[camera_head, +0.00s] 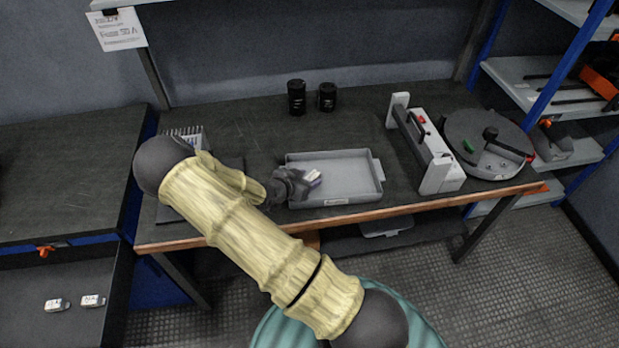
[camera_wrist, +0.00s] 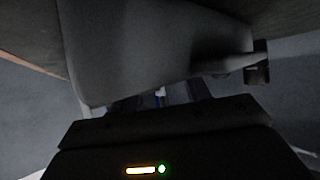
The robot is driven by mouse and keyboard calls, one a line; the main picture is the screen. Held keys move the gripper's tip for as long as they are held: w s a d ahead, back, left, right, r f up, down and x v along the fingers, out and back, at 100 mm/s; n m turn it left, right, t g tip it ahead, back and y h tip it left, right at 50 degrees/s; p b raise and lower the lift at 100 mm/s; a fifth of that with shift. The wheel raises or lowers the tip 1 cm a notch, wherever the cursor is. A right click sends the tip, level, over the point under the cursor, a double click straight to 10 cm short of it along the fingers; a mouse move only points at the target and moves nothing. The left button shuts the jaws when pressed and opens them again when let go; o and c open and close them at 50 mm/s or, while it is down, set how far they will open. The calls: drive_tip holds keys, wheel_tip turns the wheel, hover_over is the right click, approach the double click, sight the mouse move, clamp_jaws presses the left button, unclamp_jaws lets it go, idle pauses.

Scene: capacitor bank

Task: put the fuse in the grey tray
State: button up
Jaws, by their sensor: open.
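The grey tray (camera_head: 350,178) sits on the dark workbench, near its front edge; its grey surface also fills much of the wrist view (camera_wrist: 150,45). My gripper (camera_head: 304,183) reaches from the left into the left part of the tray, low over its floor, with its jaws open. A small white piece, likely the fuse (camera_head: 313,176), shows at the fingertips, within the tray's outline. A small white and blue bit of it shows between the fingers in the wrist view (camera_wrist: 160,94). The fingers hide most of it, and I cannot tell whether it touches the tray floor.
Two black cylinders (camera_head: 297,97) stand behind the tray. A white and grey device with a handle (camera_head: 432,155) and a round dark unit (camera_head: 487,145) stand to the right. Two small white pieces (camera_head: 92,300) lie in the open drawer at lower left. A shelf rack is at far right.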

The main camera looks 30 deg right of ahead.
drive_tip(key=v, duration=1)
drive_tip(key=shift+a+r, duration=0.2)
drive_tip(key=shift+a, duration=0.1)
drive_tip(key=s+a+r+n+y, duration=0.3)
drive_tip(key=a+r+n+y, duration=0.35)
drive_tip(key=y, duration=0.35)
drive_tip(key=s+d+r+n+g+y, duration=0.1)
drive_tip(key=s+d+r+n+g, duration=0.1)
drive_tip(key=s+r+n, duration=0.4)
drive_tip(key=s+r, duration=0.2)
drive_tip(key=s, duration=0.3)
drive_tip(key=shift+s+r, duration=0.4)
